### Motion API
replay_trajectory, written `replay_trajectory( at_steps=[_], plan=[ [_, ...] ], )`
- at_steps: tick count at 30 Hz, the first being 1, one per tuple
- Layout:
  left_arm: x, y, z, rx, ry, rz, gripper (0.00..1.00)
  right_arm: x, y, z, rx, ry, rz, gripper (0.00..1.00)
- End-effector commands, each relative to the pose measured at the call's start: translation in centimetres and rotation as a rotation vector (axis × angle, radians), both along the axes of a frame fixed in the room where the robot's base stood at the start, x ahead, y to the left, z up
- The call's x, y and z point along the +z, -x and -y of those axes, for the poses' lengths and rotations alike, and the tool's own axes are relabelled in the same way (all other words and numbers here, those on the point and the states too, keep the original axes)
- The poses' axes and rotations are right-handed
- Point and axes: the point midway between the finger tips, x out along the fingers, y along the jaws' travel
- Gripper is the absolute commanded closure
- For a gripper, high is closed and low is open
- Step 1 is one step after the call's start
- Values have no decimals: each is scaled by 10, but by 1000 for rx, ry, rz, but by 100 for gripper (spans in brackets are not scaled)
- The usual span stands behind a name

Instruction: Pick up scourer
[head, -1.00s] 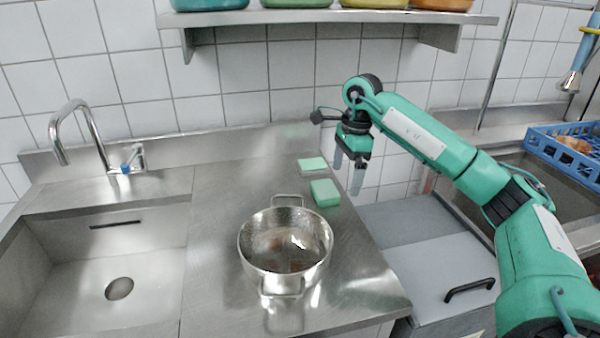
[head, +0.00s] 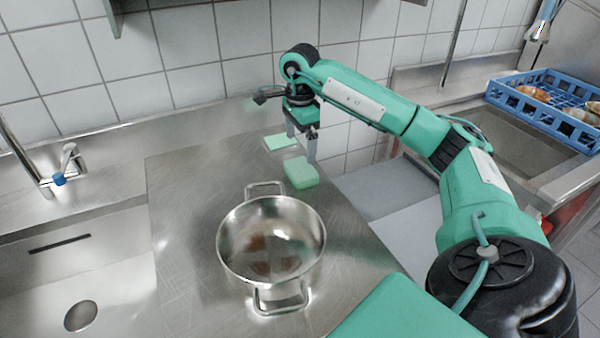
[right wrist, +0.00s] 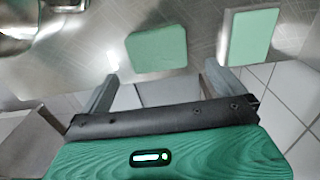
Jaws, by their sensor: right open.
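Two green pads lie on the steel counter (head: 180,215), and I cannot tell for sure which is the scourer. The thicker block (head: 301,172) lies behind the pot; it also shows in the right wrist view (right wrist: 157,48). The thinner pad (head: 281,142) with a pale edge lies further back; it also shows in the right wrist view (right wrist: 251,37). My right gripper (head: 301,144) is open and empty, its fingers pointing down near both pads. In the right wrist view, the thicker block shows just beyond and between the fingertips (right wrist: 160,70). My left gripper is out of view.
A shiny two-handled pot (head: 271,240) stands in front of the pads. A sink with a tap (head: 68,165) is at the left. A tiled wall (head: 180,60) is behind. A blue crate (head: 545,100) stands at the right beyond a basin.

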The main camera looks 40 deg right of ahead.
Motion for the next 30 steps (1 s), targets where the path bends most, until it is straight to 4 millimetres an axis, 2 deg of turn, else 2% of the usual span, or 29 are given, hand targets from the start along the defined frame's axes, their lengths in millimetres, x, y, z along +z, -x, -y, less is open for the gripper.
replay_trajectory(
  at_steps=[3,10,18,28,30],
  plan=[
    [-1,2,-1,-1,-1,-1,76,-15,0,0,1,-1,-2,0],
    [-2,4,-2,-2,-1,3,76,-29,2,-1,1,-1,-2,0],
    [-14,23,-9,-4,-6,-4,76,-64,4,-1,0,-1,-2,0],
    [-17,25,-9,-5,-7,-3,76,-72,4,-1,0,-1,1,0],
    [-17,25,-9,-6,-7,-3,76,-72,4,-1,0,-1,1,14]
  ],
)
